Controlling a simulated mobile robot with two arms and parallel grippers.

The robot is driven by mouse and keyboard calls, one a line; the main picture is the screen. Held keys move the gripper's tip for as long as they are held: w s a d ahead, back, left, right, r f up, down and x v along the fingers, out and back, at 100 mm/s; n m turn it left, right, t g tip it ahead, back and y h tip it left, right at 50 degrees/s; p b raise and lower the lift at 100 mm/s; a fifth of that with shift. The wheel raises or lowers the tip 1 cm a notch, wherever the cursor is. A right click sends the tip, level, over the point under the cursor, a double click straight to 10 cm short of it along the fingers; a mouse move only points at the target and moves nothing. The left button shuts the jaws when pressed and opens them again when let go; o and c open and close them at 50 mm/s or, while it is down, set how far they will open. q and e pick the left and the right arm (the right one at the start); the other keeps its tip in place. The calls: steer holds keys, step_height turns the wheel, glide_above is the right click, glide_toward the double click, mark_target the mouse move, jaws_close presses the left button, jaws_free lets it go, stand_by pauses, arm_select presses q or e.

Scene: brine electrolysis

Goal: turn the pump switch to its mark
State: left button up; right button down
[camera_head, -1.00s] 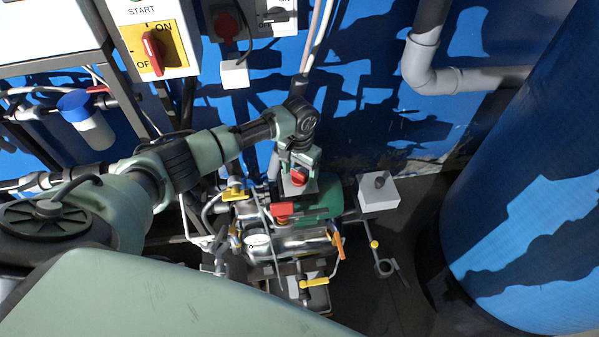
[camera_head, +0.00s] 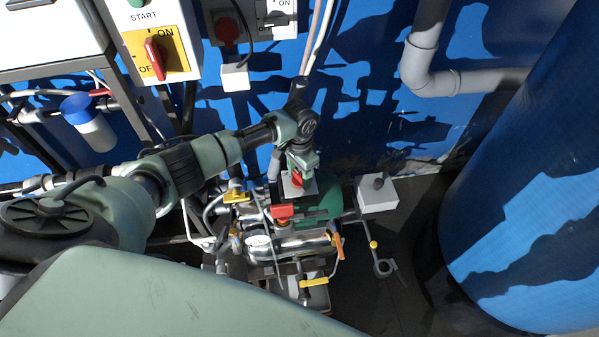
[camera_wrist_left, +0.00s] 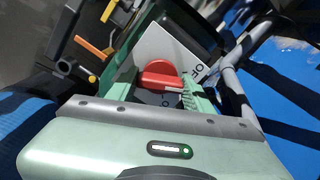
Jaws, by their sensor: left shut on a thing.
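The pump switch is a red knob (camera_wrist_left: 160,76) on a pale grey box (camera_wrist_left: 158,48), seen in the left wrist view. My left gripper (camera_wrist_left: 155,88) is shut on the knob's red handle, one finger on each side. In the head view the gripper (camera_head: 300,172) points down at the box (camera_head: 311,186), and a little of the red knob (camera_head: 297,182) shows below it. The gripper partly hides the knob there. My right gripper is not in view.
Below the switch stands a pump assembly with a green motor (camera_head: 318,211), a red handle (camera_head: 282,211) and yellow valve levers (camera_head: 314,282). A grey box (camera_head: 377,194) stands to the right. A large blue tank (camera_head: 545,210) fills the right side. An ON/OFF panel (camera_head: 158,55) hangs upper left.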

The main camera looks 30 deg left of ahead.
arm_select(q)
steer(key=m+p, duration=0.1)
steer(key=m, duration=0.2)
steer(key=shift+r+m, duration=0.15)
steer(key=shift+m, duration=0.25)
steer(key=m, duration=0.3)
steer(key=shift+m, duration=0.3)
steer(key=m, duration=0.3)
steer(key=shift+m, duration=0.3)
steer(key=shift+w+m, duration=0.1)
steer(key=shift+m, duration=1.7)
steer(key=o, duration=1.4)
